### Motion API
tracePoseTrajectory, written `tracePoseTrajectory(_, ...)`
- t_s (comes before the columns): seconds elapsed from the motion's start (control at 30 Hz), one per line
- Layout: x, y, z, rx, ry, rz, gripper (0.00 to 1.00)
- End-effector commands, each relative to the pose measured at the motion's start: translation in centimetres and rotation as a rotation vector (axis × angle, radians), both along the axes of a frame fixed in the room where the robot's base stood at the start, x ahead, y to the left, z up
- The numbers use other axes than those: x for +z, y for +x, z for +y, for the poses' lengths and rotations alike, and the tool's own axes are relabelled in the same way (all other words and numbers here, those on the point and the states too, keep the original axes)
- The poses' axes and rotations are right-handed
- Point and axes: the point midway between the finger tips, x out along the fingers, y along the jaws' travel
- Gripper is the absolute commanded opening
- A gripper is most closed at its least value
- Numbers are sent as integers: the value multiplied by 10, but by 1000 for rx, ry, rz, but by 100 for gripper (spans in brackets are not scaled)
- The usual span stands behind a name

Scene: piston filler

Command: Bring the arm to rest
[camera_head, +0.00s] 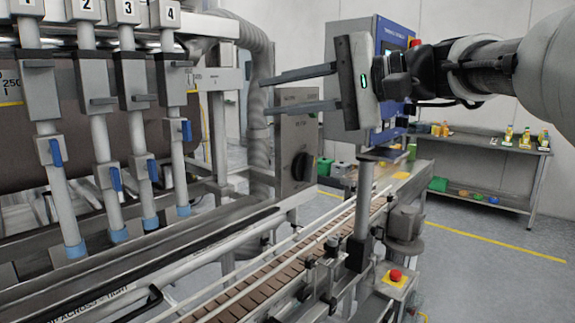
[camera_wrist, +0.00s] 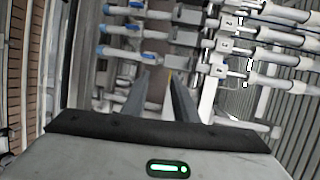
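My gripper (camera_head: 268,95) is at the upper middle of the head view, at the end of my arm, which reaches in from the right. Its two long grey fingers point left toward the filler nozzles and stand apart with nothing between them. In the wrist view my gripper (camera_wrist: 165,85) also shows its two fingers apart and empty. It hangs in the air above the conveyor (camera_head: 270,285), in front of the blue control cabinet (camera_head: 382,125). It appears to touch nothing.
Several numbered filler nozzles (camera_head: 101,140) with blue levers stand at the left. A grey box with a black rotary knob (camera_head: 300,165) is below the fingers. A red button (camera_head: 396,275) sits at the lower right. A table (camera_head: 490,145) with small bottles stands at the back right.

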Motion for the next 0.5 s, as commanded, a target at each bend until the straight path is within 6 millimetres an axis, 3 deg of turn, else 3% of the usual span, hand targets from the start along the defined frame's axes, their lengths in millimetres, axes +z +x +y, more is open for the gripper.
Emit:
tracePoseTrajectory(0.13,-93,-47,-3,-57,-311,50,27)
tracePoseTrajectory(0.3,-197,-103,-41,-94,-705,44,27)
tracePoseTrajectory(0.5,-275,-151,-95,-84,-1078,-33,27)
